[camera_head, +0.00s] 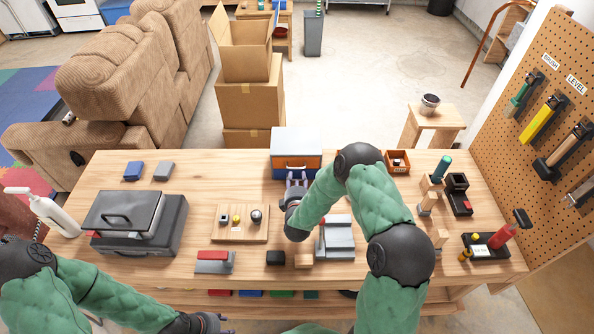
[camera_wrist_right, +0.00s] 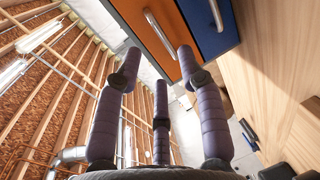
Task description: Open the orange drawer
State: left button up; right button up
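A small drawer unit (camera_head: 296,140) with a pale top stands at the back of the wooden workbench. Its orange drawer (camera_head: 310,162) is the upper one and looks shut, with a blue drawer below it. In the right wrist view the orange drawer (camera_wrist_right: 135,22) has a metal bar handle (camera_wrist_right: 159,34), beside the blue drawer (camera_wrist_right: 205,25). My right gripper (camera_head: 297,178) is just in front of the unit, its fingers pointing at it. In the right wrist view its fingers (camera_wrist_right: 158,62) are spread and empty near the orange handle. My left gripper (camera_head: 205,324) is at the bottom edge, its fingers mostly hidden.
A wooden board (camera_head: 240,235) with small parts and a grey-and-red block (camera_head: 214,262) lie left of my right arm. A grey case (camera_head: 137,222) is further left. A small orange box (camera_head: 397,161) stands right of the unit. A pegboard (camera_head: 560,110) with tools is at the right.

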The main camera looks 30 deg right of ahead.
jog(key=shift+b+x, duration=0.45)
jog(key=shift+x, duration=3.4)
jog(key=shift+f, duration=0.15)
jog(key=shift+c, duration=0.2)
jog(key=shift+s, duration=0.1)
grip_shut()
